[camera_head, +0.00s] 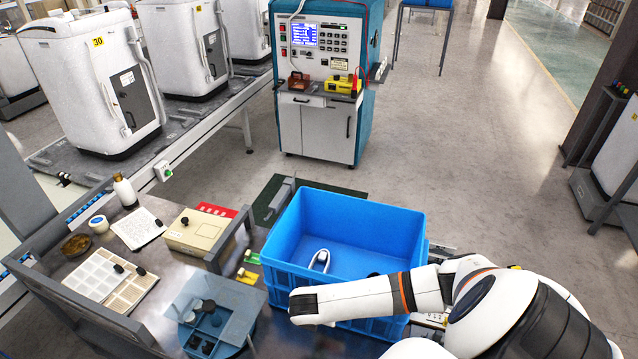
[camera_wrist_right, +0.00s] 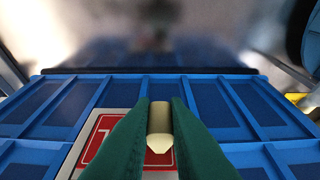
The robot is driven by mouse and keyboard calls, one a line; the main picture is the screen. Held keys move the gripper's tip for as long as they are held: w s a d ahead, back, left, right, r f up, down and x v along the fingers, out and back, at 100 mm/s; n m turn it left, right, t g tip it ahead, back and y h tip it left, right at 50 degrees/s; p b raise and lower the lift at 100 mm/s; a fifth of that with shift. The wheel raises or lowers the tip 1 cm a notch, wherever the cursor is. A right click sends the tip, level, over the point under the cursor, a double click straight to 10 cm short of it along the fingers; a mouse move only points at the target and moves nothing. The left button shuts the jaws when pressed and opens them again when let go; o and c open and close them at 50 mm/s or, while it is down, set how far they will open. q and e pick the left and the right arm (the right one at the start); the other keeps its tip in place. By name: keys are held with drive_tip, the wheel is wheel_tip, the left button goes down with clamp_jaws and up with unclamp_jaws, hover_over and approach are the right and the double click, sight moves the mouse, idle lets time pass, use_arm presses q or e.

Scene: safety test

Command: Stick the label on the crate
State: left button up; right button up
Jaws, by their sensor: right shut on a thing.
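The blue crate (camera_head: 390,222) stands open-topped at the table's right side, and its ribbed wall (camera_wrist_right: 60,108) fills the right wrist view. My right gripper (camera_wrist_right: 160,103) has its green fingers closed on a cream-coloured piece (camera_wrist_right: 159,128). A white label with a red panel (camera_wrist_right: 98,128) shows just behind the fingers, in front of the crate wall. The cream piece appears to belong to the label. I cannot tell whether the label touches the wall. In the head view my right arm reaches across the crate's near side; its fingers are hidden there. My left gripper is not in view.
Inside the crate lie a white looped item (camera_head: 319,261) and a dark item (camera_head: 374,274). Left of it are a beige box (camera_head: 203,233), a clear-covered blue round tray (camera_head: 235,305), papers and a bottle (camera_head: 125,192).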

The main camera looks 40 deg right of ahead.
drive_tip(key=shift+w+d, duration=0.25)
drive_tip(key=shift+d, duration=0.2)
idle(1.2)
drive_tip(key=o, duration=1.3)
drive_tip(key=shift+c, duration=0.2)
drive_tip(key=s+a+p, duration=0.3)
drive_tip(key=a, duration=0.3)
drive_tip(key=shift+s+a, duration=0.15)
idle(0.4)
